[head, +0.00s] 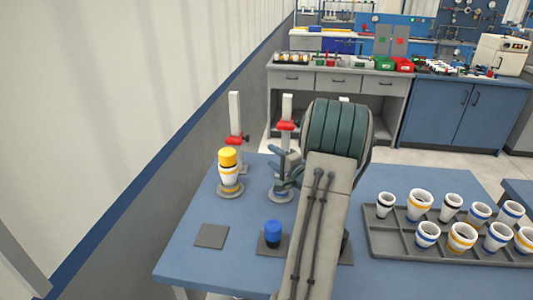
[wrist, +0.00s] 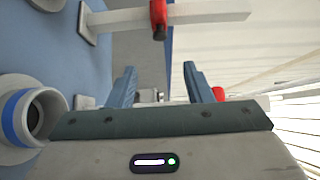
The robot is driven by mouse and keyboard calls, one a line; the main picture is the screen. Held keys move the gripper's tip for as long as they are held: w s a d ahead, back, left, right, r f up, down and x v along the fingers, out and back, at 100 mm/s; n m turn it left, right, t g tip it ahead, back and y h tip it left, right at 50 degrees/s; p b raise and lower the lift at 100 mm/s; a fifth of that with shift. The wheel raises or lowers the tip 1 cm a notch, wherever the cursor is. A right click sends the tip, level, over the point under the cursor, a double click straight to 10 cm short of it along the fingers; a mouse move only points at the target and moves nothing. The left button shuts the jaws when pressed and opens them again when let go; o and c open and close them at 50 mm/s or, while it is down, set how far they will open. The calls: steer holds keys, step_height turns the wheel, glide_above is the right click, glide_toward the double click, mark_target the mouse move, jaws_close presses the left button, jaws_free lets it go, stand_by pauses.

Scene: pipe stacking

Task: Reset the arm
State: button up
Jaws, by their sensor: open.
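My gripper (wrist: 159,68) is open, with nothing seen between its two blue fingers in the wrist view. In the head view its fingers (head: 284,163) show small, left of my large arm link, beside the right-hand post with a red clamp (head: 287,124). My arm covers much of the table's middle. In the wrist view a white post with a red clamp (wrist: 158,18) lies beyond the fingertips. A white pipe piece with a blue band (wrist: 20,118) is at the left edge, outside the fingers.
A left stand with a red clamp (head: 236,139) holds a yellow-topped white stack (head: 229,173). A blue piece (head: 272,229) sits on a grey pad; another pad (head: 212,236) is bare. A grey tray (head: 392,243) of several pipe pieces is at right. A wall runs along the left.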

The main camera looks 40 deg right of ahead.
steer(key=shift+s, duration=0.3)
stand_by(0.4)
steer(key=a+r+n+g+h+p, duration=0.1)
steer(key=a+r+n+g, duration=0.3)
steer(key=a, duration=0.5)
steer(key=a+r+n+g+h+p, duration=0.2)
steer(key=a+r+n+g, duration=0.15)
steer(key=a, duration=0.55)
steer(key=s+a+n+g+y+p, duration=0.1)
steer(key=s+a+n+g+y, duration=0.3)
steer(key=s+a, duration=1.6)
steer(key=a+n+g, duration=0.1)
steer(key=n+g, duration=0.2)
steer(key=n, duration=0.4)
steer(key=shift+s+g+y, duration=0.3)
steer(key=shift+s+g, duration=0.05)
